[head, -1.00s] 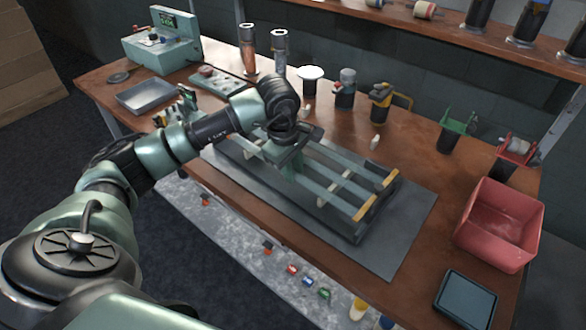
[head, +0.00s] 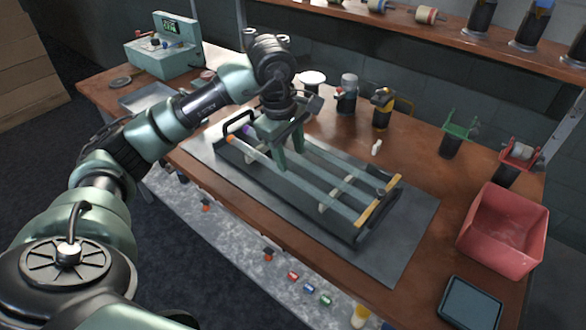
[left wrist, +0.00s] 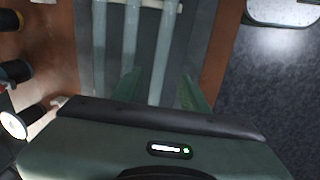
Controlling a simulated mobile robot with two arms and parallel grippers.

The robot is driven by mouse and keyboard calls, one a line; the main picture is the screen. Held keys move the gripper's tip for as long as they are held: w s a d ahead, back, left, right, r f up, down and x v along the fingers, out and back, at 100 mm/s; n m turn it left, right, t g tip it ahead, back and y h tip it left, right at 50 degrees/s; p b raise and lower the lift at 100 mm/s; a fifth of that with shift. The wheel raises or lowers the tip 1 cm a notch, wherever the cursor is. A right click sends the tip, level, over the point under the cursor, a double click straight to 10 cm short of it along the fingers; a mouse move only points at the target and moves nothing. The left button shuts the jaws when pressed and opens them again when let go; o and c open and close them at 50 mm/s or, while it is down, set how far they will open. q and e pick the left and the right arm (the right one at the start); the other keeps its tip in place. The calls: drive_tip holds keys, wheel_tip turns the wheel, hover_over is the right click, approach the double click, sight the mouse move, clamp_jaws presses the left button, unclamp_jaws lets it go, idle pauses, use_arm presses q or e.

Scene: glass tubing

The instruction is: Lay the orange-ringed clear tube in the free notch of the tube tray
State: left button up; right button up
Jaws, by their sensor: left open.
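The orange-ringed clear tube (head: 300,180) lies along the front side of the tube tray (head: 348,234), its orange ring at the left end. A purple-ringed tube lies behind it, its ring (head: 247,130) near the tray's left handle; another clear tube lies further back. My left gripper (head: 284,166) is open over the left half of the tray, fingers pointing down. In the left wrist view, the frontmost tube (left wrist: 163,45) runs between the spread fingers (left wrist: 160,92); contact cannot be told. My gripper hides parts of the rear tubes. My right gripper is not seen.
The tray stands on a grey mat (head: 412,225). A red bin (head: 503,230) and a dark tablet (head: 470,303) are at the right. Several clamps and holders stand behind the tray. A metal pan (head: 146,98) and a green instrument (head: 165,50) are at the left.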

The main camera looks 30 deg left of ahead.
use_arm(q)
drive_tip(key=r, duration=0.4)
drive_tip(key=shift+s, duration=0.35)
drive_tip(key=shift+f, duration=0.1)
idle(1.2)
